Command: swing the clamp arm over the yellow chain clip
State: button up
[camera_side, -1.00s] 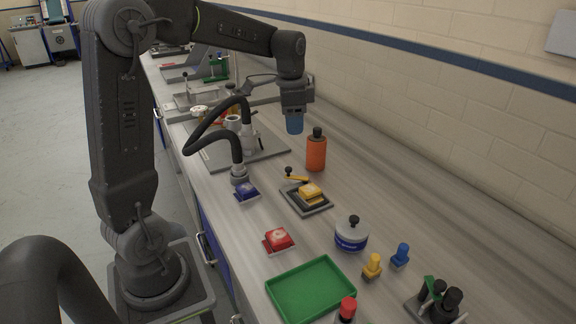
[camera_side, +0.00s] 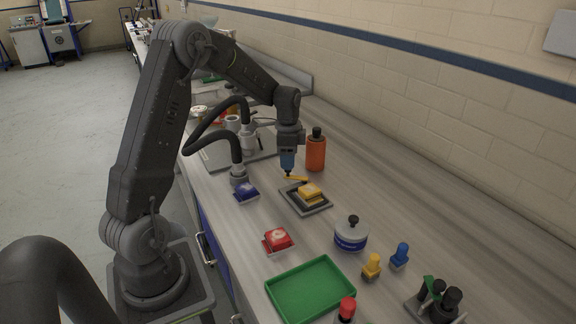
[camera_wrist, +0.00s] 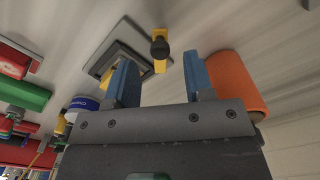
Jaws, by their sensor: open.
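The yellow chain clip (camera_side: 311,190) sits on a dark fixture plate (camera_side: 294,200) on the bench. The clamp arm (camera_side: 297,178) is a short yellow bar with a black knob, lying along the far edge of the plate beside the clip, not over it. My gripper (camera_side: 287,166) points down with its blue fingertips just above the knob. In the wrist view my gripper (camera_wrist: 161,78) is open, and the clamp arm (camera_wrist: 161,66) with its knob shows ahead of the gap between the fingers. The clip (camera_wrist: 105,80) is mostly hidden by the left finger there.
An orange bottle (camera_side: 316,153) stands close to the right of my gripper. Bench to the right of the plate is clear.

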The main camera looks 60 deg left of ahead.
jog(key=shift+f, duration=1.4)
jog(key=shift+c, duration=0.2)
grip_shut()
